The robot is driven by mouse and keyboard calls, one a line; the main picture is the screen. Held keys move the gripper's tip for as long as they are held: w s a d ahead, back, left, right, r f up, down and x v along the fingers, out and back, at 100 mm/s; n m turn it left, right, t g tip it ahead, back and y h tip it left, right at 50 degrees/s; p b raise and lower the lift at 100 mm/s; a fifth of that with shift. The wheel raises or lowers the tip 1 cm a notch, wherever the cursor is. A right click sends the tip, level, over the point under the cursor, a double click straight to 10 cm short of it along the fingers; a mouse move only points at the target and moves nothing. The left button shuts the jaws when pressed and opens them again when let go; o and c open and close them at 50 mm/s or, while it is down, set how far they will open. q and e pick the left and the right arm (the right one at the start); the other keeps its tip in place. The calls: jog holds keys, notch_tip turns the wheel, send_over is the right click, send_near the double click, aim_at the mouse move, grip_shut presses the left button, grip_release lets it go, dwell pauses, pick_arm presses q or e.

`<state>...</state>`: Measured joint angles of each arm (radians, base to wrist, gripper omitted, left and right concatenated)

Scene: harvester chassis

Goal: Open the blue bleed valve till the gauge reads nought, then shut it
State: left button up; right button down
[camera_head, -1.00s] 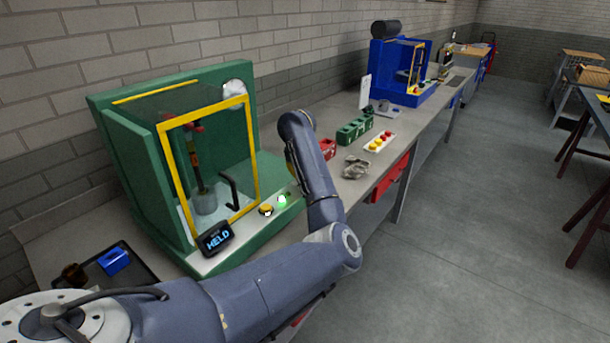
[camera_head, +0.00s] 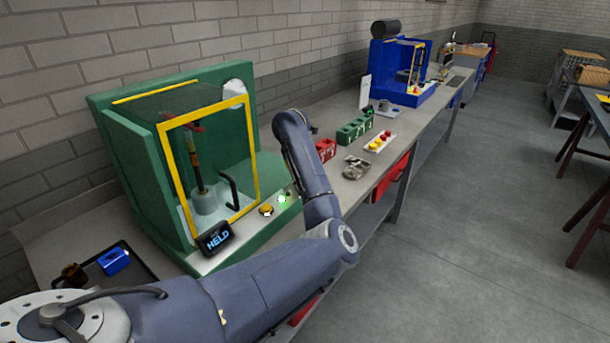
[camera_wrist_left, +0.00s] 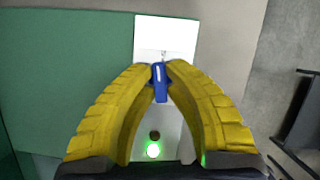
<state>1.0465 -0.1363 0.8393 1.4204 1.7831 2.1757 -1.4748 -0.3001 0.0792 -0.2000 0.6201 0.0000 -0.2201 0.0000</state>
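The blue bleed valve handle (camera_wrist_left: 160,86) stands in the middle of the left wrist view, in front of a white plate. The two yellow fingers of my left gripper (camera_wrist_left: 160,68) curve in from both sides, and their tips appear to touch the handle's sides near its upper end. In the head view my left arm bends over the front of the green rig (camera_head: 150,230), and its wrist hides the valve and the gripper. I cannot make out a gauge needle or number. A small display (camera_head: 215,238) on the rig reads HELD. My right gripper is not in view.
A green lamp (camera_head: 282,198) glows beside a yellow button (camera_head: 266,210). The rig has a yellow-framed guard (camera_head: 165,170). A dark tray (camera_head: 138,262) holds a blue block. Red and green blocks and a blue rig (camera_head: 385,85) stand farther along the bench.

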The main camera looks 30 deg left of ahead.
pick_arm(q)
jog(key=o, duration=0.4)
jog(key=v, duration=1.2)
dwell(0.3)
